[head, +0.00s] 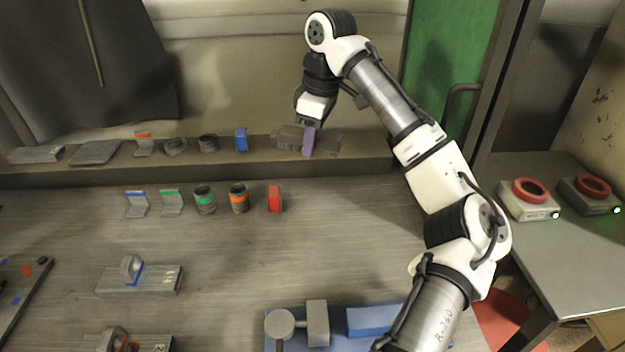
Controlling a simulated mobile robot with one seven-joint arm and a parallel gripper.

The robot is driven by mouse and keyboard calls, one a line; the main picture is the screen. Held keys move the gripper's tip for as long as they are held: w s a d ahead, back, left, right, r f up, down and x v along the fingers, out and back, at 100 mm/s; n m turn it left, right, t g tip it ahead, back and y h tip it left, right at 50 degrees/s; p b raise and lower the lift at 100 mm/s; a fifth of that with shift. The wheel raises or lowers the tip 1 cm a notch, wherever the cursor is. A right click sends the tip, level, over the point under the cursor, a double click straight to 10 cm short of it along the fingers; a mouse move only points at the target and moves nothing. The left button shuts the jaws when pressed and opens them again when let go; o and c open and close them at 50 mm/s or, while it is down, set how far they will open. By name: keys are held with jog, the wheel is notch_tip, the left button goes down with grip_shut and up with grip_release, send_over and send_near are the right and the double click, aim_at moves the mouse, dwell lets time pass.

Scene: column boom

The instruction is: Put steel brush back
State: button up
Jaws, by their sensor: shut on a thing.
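My gripper (311,122) is at the back shelf, right of its row of parts, pointing down. It is shut on a narrow upright purple piece (309,141), which stands at the shelf's height. A low grey-brown shape (288,138) extends to both sides of the purple piece. I cannot tell whether the two are one object, whether part of the shape is shadow, or whether this is the steel brush. I also cannot tell whether the purple piece touches the shelf (380,150). No other thing in view is clearly a steel brush.
Left on the shelf are grey plates (97,152), an orange-topped bracket (143,145), dark rings (208,143) and a blue block (241,139). In front stand banded cylinders (239,198) and a red block (275,199). A blue fixture (375,321) lies nearer. The bench's middle is clear.

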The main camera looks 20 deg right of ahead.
notch_tip(320, 180, down, 10)
jog(key=shift+p, duration=0.4)
jog(key=shift+f, duration=0.55)
jog(key=o, duration=1.1)
jog(key=shift+c, duration=0.2)
jog(key=r, duration=0.4)
jog(key=d+r, duration=0.1)
jog(key=r, duration=0.3)
jog(key=s+r+b, duration=0.1)
jog(key=r, duration=0.4)
jog(key=shift+d, duration=0.2)
